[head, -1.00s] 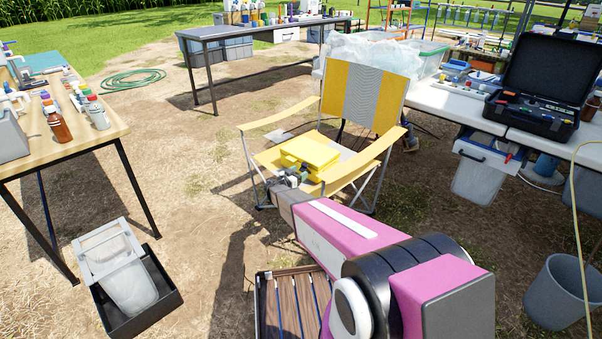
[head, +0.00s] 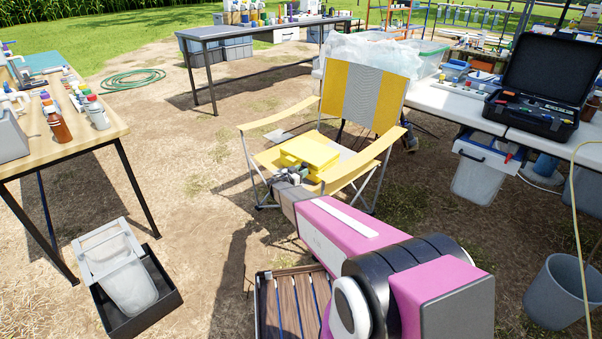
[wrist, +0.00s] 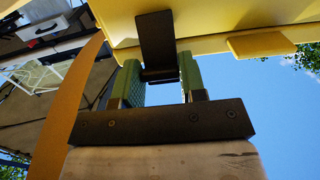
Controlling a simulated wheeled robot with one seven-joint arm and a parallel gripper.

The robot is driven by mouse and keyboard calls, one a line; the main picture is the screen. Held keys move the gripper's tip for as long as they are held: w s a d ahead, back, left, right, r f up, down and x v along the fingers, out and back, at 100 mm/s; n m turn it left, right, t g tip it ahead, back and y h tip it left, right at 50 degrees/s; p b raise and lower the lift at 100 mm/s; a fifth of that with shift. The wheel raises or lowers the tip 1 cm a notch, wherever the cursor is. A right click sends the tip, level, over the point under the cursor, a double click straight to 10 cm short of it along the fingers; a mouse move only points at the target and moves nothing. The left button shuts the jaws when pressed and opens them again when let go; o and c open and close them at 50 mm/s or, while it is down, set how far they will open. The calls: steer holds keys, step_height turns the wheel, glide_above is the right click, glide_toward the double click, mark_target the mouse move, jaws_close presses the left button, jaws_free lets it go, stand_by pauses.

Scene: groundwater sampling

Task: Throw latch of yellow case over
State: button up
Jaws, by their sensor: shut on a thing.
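The yellow case (head: 309,151) lies on the seat of a yellow and grey folding chair (head: 262,158). My gripper (head: 291,174) is at the near side of the case in the head view. In the wrist view the case (wrist: 225,20) fills the top, and a dark latch (wrist: 155,38) runs from it down between the two green fingers. My gripper (wrist: 159,76) is shut on the lower end of the latch. A second yellow tab (wrist: 262,44) stands to the right on the case. In the head view the latch is too small to make out.
The chair's armrests (head: 278,118) flank the case. A wooden table (head: 90,143) with bottles stands left, and a white table (head: 440,99) with an open black case (head: 535,115) stands right. A grey bucket (head: 556,294) is at the lower right. Open ground lies left of the chair.

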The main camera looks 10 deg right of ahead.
mark_target(303, 165)
steer(key=shift+w+d+r+g+y, duration=0.3)
steer(key=shift+d+r+g+y, duration=0.15)
steer(key=shift+r+g+y, duration=0.45)
steer(key=shift+w+d+r+g+y, duration=0.1)
steer(key=shift+w+d+g+y, duration=0.1)
steer(key=shift+g+y, duration=0.3)
steer(key=shift+w+d+r+g+y, duration=0.1)
steer(key=shift+w+d+g+y, duration=0.15)
steer(key=shift+y, duration=0.45)
steer(key=o, duration=0.9)
steer(key=shift+f, duration=0.1)
steer(key=shift+o, duration=0.2)
steer(key=shift+s, duration=0.1)
steer(key=v, duration=1.1)
